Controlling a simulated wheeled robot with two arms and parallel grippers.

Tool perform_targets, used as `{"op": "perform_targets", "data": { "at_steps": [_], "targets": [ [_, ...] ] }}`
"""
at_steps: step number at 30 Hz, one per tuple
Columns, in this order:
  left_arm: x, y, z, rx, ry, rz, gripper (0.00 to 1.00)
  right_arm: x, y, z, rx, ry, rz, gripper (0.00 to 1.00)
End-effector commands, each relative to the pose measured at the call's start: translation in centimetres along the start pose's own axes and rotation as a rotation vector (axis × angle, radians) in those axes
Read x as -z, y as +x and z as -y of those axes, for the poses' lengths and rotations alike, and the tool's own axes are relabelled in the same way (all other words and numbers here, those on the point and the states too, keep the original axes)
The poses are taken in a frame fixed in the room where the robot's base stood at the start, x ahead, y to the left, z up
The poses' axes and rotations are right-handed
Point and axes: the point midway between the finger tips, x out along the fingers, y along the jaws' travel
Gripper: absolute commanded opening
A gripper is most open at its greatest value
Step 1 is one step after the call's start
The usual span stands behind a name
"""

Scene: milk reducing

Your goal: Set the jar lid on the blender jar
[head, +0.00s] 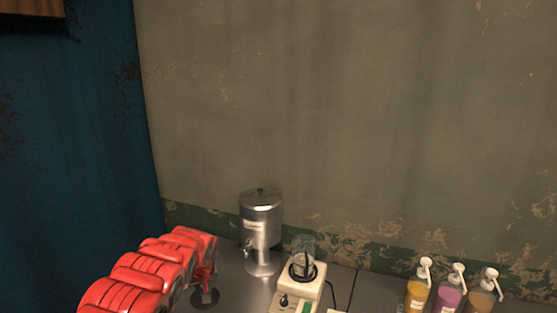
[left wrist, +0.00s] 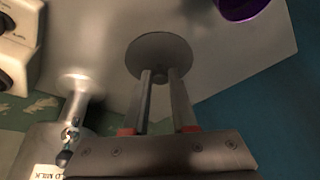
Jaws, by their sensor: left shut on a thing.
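The jar lid (head: 204,298) is a dark round disc held by my left gripper (head: 205,279) over the left part of the counter. In the left wrist view the lid (left wrist: 153,48) is at the tips of my left gripper's fingers (left wrist: 160,77), which are shut on its small knob. The clear blender jar (head: 303,249) stands upright on a cream blender base (head: 292,300), to the right of the lid and apart from it. The jar's top looks uncovered. Part of the base (left wrist: 20,25) also shows in the left wrist view. My right gripper is not in view.
A metal milk dispenser (head: 262,218) with a tap stands behind, between the lid and blender; it is also close in the left wrist view (left wrist: 35,150). Several pump bottles (head: 448,297) stand at right. A purple thing (left wrist: 241,8) is at the wrist view's top edge.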

Motion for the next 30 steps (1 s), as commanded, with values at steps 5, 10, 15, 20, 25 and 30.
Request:
{"op": "perform_targets", "data": {
  "at_steps": [5,10,15,20,25,30],
  "targets": [
    [-1.3,3.1,0.0,-0.001,0.0,0.002,0.0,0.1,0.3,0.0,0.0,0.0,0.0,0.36],
    [-2.2,5.3,-0.1,-0.003,0.0,0.002,0.0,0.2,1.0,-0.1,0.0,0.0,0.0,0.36],
    [-3.0,7.2,-0.1,-0.003,-0.002,0.001,0.0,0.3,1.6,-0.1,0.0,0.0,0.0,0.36],
    [-3.4,8.4,-0.1,-0.003,-0.002,0.0,0.0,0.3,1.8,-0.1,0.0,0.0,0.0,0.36],
    [-3.7,8.9,-0.1,0.0,0.001,-0.001,0.0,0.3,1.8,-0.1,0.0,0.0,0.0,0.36],
    [-3.6,7.9,-0.2,-0.003,0.003,-0.003,0.0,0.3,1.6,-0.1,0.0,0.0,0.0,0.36]
  ]
}}
